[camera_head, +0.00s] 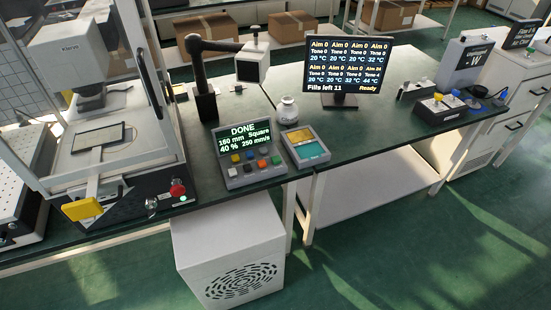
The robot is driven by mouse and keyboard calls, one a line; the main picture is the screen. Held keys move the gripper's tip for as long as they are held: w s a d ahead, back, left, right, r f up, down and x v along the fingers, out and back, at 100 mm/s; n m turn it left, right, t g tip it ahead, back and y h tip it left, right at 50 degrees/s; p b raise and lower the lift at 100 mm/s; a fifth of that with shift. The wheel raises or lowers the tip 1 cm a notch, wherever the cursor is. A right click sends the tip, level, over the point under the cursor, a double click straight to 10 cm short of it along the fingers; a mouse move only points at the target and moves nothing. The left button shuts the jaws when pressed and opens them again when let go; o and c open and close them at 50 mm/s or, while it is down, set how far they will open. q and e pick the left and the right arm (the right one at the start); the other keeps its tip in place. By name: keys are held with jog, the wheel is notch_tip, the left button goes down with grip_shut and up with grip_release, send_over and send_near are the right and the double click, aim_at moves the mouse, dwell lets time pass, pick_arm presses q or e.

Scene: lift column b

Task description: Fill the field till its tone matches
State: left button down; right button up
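Neither of my grippers shows. The laser marker (72,50) stands at the left; a dark-framed plate (98,138) lies on its bed under the head. The control box (248,155) has a green display reading DONE, 160 mm, Square, 40 %, 250 mm/s, above several coloured buttons. The monitor (347,64) lists cells; most read Aim 0, Tone 0, and the bottom right one seems to read Aim 24, Tone 4, 44 °C. Its last line reads Fills left 11 and Ready. Any mark on the plate is too small to tell.
A red stop button (178,188) and yellow handle (82,209) are at the marker's front. A tray with yellow and teal pieces (305,148), a small jar (287,111) and a black jointed arm (203,75) stand nearby. A power meter (466,62) is right. The bench (385,125) has free room.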

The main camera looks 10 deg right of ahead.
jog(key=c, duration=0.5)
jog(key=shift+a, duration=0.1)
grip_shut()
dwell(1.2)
